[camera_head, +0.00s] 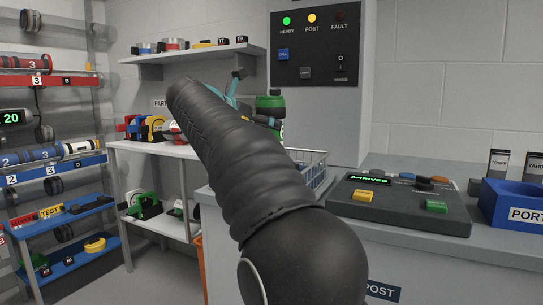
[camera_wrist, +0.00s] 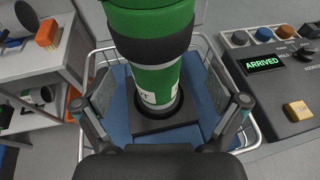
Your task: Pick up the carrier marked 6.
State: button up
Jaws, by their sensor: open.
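A green carrier (camera_wrist: 150,60) with black bands stands upright on a black square base (camera_wrist: 165,125) in the wrist view. It also shows in the head view (camera_head: 270,103), partly behind my arm. A white label is partly visible low on it, but I cannot read its number. The carrier and base are inside a wire basket (camera_wrist: 262,128) with a blue floor. My gripper (camera_wrist: 162,106) is open, with one finger on each side of the carrier and gaps between. In the head view my gripper (camera_head: 236,90) is mostly hidden behind my arm.
A control console (camera_head: 400,203) reading ARRIVED stands right of the basket, with a blue PORT box (camera_head: 513,205) beyond. A panel (camera_head: 316,48) with lit READY and POST lamps is behind. Shelves (camera_head: 50,175) with other carriers stand at left.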

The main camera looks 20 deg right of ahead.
jog(key=shift+w+x, duration=0.2)
jog(key=shift+x, duration=1.15)
jog(key=shift+w+x, duration=0.15)
jog(key=shift+x, duration=1.15)
jog(key=shift+a+r, duration=0.15)
jog(key=shift+r, duration=0.05)
jog(key=shift+c, duration=0.2)
grip_shut()
jog(key=shift+r, duration=0.1)
